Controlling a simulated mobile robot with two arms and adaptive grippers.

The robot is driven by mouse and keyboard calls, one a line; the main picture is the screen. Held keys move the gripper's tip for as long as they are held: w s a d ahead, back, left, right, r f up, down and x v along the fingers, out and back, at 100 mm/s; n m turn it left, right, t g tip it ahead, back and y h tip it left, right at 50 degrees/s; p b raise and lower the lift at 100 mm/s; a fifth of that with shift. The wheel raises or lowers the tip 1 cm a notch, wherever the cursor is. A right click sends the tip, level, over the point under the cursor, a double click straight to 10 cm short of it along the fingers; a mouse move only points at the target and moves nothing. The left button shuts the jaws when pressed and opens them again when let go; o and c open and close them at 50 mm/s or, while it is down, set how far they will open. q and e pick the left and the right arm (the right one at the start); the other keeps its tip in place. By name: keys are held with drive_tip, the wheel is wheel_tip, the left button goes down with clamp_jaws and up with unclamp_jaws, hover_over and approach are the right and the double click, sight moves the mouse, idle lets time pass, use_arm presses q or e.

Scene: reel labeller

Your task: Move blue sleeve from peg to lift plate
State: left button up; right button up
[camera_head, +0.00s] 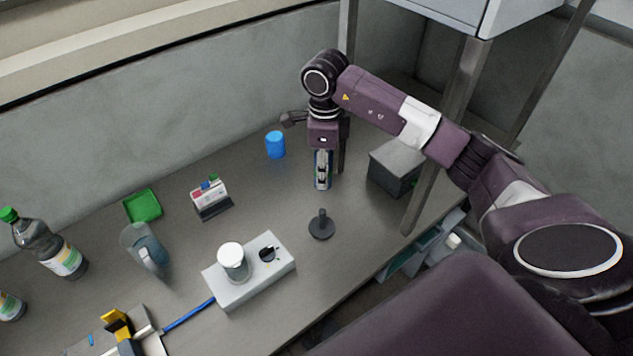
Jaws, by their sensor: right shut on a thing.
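My right gripper (322,184) points down over the table behind the dark peg. It is shut on a narrow blue thing (329,168), which looks like the blue sleeve; the fingers hide most of it. The dark peg (321,226) stands bare on its round base, apart from the gripper. A white box (247,286) stands front left of the peg, with a small black round part (268,254) on top; I cannot tell whether this is the lift plate. My left gripper is not in view.
A lidded jar (233,264) stands on the white box. A blue cylinder (275,145) stands left of the gripper, a dark grey box (392,169) right of it. A small rack (211,199), green tray (142,206), clear jug (146,250) and bottles (48,244) are at left.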

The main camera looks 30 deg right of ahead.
wheel_tip(320, 180, up, 8)
idle(1.0)
